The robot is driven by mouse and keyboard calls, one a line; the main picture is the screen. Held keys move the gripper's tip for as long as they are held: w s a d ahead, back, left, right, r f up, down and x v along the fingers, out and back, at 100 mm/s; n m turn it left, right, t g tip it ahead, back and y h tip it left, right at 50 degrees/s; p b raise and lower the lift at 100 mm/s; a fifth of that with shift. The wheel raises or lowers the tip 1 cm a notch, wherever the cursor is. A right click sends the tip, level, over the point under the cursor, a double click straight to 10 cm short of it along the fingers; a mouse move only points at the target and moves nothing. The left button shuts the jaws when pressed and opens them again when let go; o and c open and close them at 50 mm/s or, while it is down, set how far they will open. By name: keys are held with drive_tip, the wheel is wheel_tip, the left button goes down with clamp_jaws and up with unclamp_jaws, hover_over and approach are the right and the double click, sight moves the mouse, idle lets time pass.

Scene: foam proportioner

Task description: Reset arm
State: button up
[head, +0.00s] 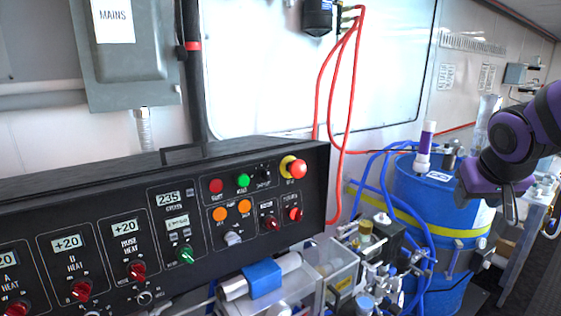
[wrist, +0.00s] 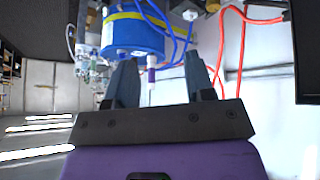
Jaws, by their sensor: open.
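My purple arm is at the right of the head view, in front of the blue drum (head: 412,200). In the wrist view my gripper (wrist: 162,80) shows two dark fingers spread apart, with nothing held between them. The blue drum (wrist: 132,38) appears beyond the fingers, with a white and purple cylinder (wrist: 151,68) seen in the gap. In the head view the fingers are mostly hidden or hard to make out.
A black control panel (head: 92,215) with knobs and displays fills the lower left. Red hoses (head: 349,95) hang by the white wall board (head: 255,75). Pump fittings and blue hoses crowd the space left of the drum. A grey MAINS box (head: 133,72) is on the wall.

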drive_tip(key=s+a+r+n+y, duration=0.1)
drive_tip(key=s+a+r, duration=0.1)
drive_tip(key=s, duration=0.5)
drive_tip(key=s+a+r+g+y, duration=0.1)
drive_tip(key=s+a+r, duration=0.1)
drive_tip(key=s, duration=0.6)
drive_tip(key=shift+a+n, duration=0.4)
drive_tip(key=shift+a, duration=0.45)
drive_tip(key=shift+r, duration=0.1)
